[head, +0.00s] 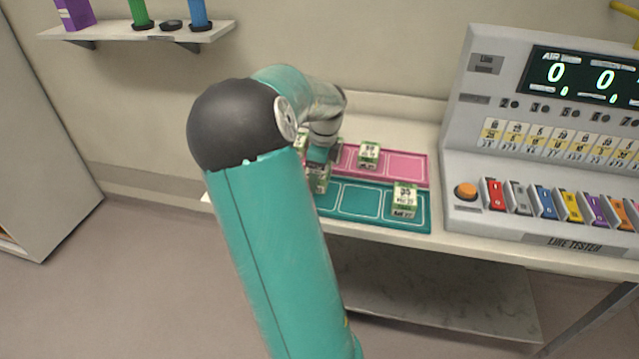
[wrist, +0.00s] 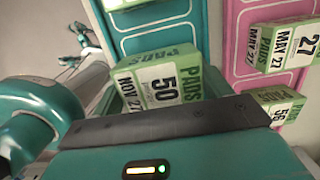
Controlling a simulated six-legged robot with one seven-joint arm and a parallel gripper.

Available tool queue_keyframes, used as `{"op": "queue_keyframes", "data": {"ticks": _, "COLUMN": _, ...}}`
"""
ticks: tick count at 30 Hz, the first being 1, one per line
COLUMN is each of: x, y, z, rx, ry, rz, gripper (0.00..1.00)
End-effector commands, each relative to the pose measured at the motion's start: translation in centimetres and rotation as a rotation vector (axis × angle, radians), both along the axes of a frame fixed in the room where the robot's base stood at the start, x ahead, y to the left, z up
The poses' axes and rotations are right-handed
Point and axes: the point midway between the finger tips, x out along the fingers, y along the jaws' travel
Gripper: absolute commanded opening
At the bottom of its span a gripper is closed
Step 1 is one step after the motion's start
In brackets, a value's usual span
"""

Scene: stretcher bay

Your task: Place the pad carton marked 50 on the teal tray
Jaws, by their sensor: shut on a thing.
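The white-and-green pad carton marked 50 (wrist: 160,82) is held by my gripper, its label and the date NOV 27 facing the wrist camera. In the head view the carton (head: 319,184) shows partly below my gripper (head: 319,168), at the left end of the teal tray (head: 360,203). My gripper is shut on it; the fingertips are mostly hidden. The teal tray (wrist: 158,18) shows behind the carton in the wrist view. I cannot tell whether the carton touches the tray. Another carton (head: 404,199) stands in the tray's right compartment; the middle compartment is empty.
The pink tray (head: 408,166) lies behind the teal one, with a carton (head: 368,155) on it. The wrist view shows cartons marked 27 (wrist: 287,45) and 56 (wrist: 281,110). A grey line tester (head: 540,140) stands right. A wall shelf (head: 130,32) is upper left.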

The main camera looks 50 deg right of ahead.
Motion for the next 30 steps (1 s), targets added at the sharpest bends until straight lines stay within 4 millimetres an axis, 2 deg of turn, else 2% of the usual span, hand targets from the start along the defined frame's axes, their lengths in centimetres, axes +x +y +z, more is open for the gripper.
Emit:
{"op": "queue_keyframes", "data": {"ticks": 4, "x": -0.7, "y": -0.3, "z": -1.4, "rx": 0.002, "ry": 0.003, "rz": 0.000, "gripper": 0.45}}
{"op": "queue_keyframes", "data": {"ticks": 9, "x": -0.5, "y": -0.3, "z": -3.8, "rx": 0.000, "ry": 0.002, "rz": 0.001, "gripper": 0.45}}
{"op": "queue_keyframes", "data": {"ticks": 20, "x": -0.5, "y": -0.3, "z": -4.2, "rx": -0.002, "ry": 0.000, "rz": 0.002, "gripper": 0.45}}
{"op": "queue_keyframes", "data": {"ticks": 21, "x": -0.5, "y": -0.3, "z": -4.3, "rx": -0.001, "ry": 0.001, "rz": 0.002, "gripper": 0.79}}
{"op": "queue_keyframes", "data": {"ticks": 24, "x": -0.5, "y": -0.3, "z": -4.2, "rx": -0.001, "ry": 0.001, "rz": 0.002, "gripper": 0.99}}
{"op": "queue_keyframes", "data": {"ticks": 30, "x": -0.5, "y": -0.3, "z": -4.2, "rx": -0.001, "ry": 0.001, "rz": 0.002, "gripper": 0.99}}
